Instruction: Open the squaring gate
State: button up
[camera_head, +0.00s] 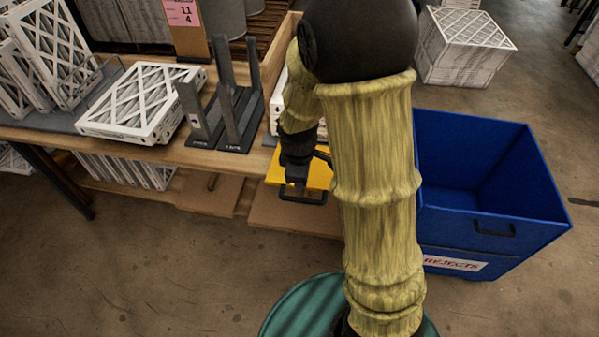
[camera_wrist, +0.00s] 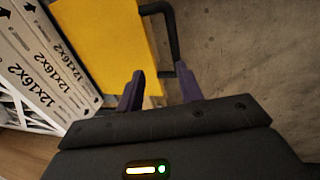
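The squaring gate is a yellow panel (camera_head: 320,172) at the front right end of the bench. It also shows in the wrist view (camera_wrist: 105,40), with a black bar handle (camera_wrist: 174,35) on its outer side. In the head view part of the handle (camera_head: 302,199) shows below my gripper (camera_head: 297,186). In the wrist view my gripper (camera_wrist: 162,88) has its two purple fingers spread apart. The handle's near end lies just ahead of and partly between the fingertips; I cannot tell whether they touch. Much of the gate is hidden behind my arm in the head view.
White boxed filters (camera_wrist: 40,65) marked 12x16x2 sit beside the gate. A framed filter (camera_head: 142,102) and dark upright dividers (camera_head: 236,115) are on the bench (camera_head: 185,152). A blue rejects bin (camera_head: 500,215) stands right of my arm. Floor is clear at front left.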

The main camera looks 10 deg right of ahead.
notch_tip(320, 180, up, 17)
jog(key=s+a+p, duration=0.1)
jog(key=s, duration=0.1)
jog(key=shift+s, duration=0.35)
dwell(0.3)
jog(key=shift+c, duration=0.3)
jog(key=shift+f, duration=0.1)
jog(key=c, duration=0.4)
jog(key=shift+s+d+f+m, duration=0.1)
jog(key=shift+s+f+m, duration=0.1)
jog(key=shift+m, duration=0.1)
jog(key=c, duration=0.3)
jog(key=s+d+f+m, duration=0.1)
jog(key=s+f+m, duration=0.1)
jog(key=m, duration=0.1)
jog(key=s+d+f+m, duration=0.1)
jog(key=s+f+m, duration=0.1)
jog(key=f+m, duration=0.1)
jog(key=s+d+f+m, duration=0.1)
jog(key=s+f+m, duration=0.1)
jog(key=m, duration=0.3)
jog(key=shift+s+f+t+y, duration=0.2)
jog(key=shift+f+t+y, duration=0.15)
jog(key=shift+f, duration=0.35)
grip_shut()
jog(key=shift+s+d+f+m, duration=0.2)
jog(key=shift+s+f+m, duration=0.15)
jog(key=shift+m, duration=0.45)
